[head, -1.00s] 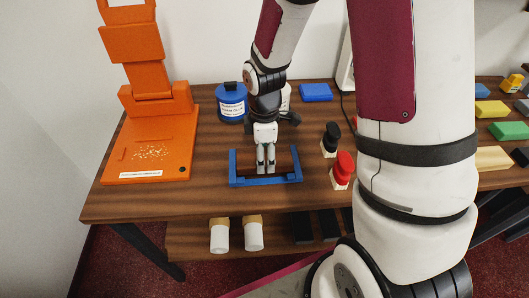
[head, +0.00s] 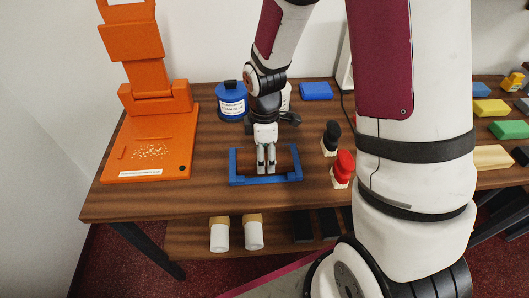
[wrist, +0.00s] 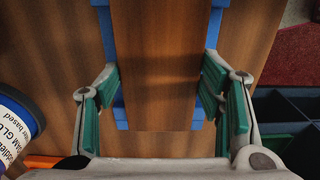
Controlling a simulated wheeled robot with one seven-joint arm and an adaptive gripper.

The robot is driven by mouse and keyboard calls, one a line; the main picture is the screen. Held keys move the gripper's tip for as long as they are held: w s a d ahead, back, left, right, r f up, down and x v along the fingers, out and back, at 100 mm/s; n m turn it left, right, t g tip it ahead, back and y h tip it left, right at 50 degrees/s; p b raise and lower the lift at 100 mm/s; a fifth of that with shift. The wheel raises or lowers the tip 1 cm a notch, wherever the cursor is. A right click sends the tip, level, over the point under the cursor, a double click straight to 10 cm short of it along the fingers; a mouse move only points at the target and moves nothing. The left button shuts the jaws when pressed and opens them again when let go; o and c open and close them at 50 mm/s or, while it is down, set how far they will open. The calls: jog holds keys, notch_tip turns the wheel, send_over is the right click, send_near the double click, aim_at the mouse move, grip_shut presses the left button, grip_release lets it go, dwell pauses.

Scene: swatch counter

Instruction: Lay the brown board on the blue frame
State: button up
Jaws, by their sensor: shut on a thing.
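The brown board (wrist: 160,60) fills the middle of the wrist view, between the green-padded fingers of my gripper (wrist: 160,105). My gripper is shut on it. The blue frame (wrist: 211,80) shows below the board, along both of its sides. In the head view my gripper (head: 265,168) points straight down inside the outline of the blue frame (head: 265,181), near its front bar. The board is hard to tell from the wooden counter there. I cannot tell whether it touches the frame.
The blue glue tub (head: 232,103) stands behind left, and the orange stand (head: 150,150) is at the left. Black-topped (head: 331,138) and red-topped (head: 343,168) pieces stand close on the right. A blue block (head: 316,91) lies at the back.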

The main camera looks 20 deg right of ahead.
jog(key=shift+f, duration=0.3)
dwell(0.5)
jog(key=o, duration=1.4)
jog(key=shift+c, duration=0.2)
jog(key=s+r+m+t, duration=0.1)
jog(key=s+r+m, duration=0.25)
jog(key=r, duration=0.75)
jog(key=s+r+m+t, duration=0.1)
jog(key=s+r+m, duration=0.25)
jog(key=r, duration=0.75)
jog(key=s+r+m+t, duration=0.1)
jog(key=s+r+m, duration=0.1)
jog(key=s, duration=0.3)
jog(key=s+r+m+t, duration=0.1)
jog(key=s+r+m, duration=0.1)
jog(key=s+m, duration=0.3)
jog(key=shift+s+d+r, duration=0.15)
jog(key=shift+s+r, duration=0.25)
jog(key=shift+s, duration=0.2)
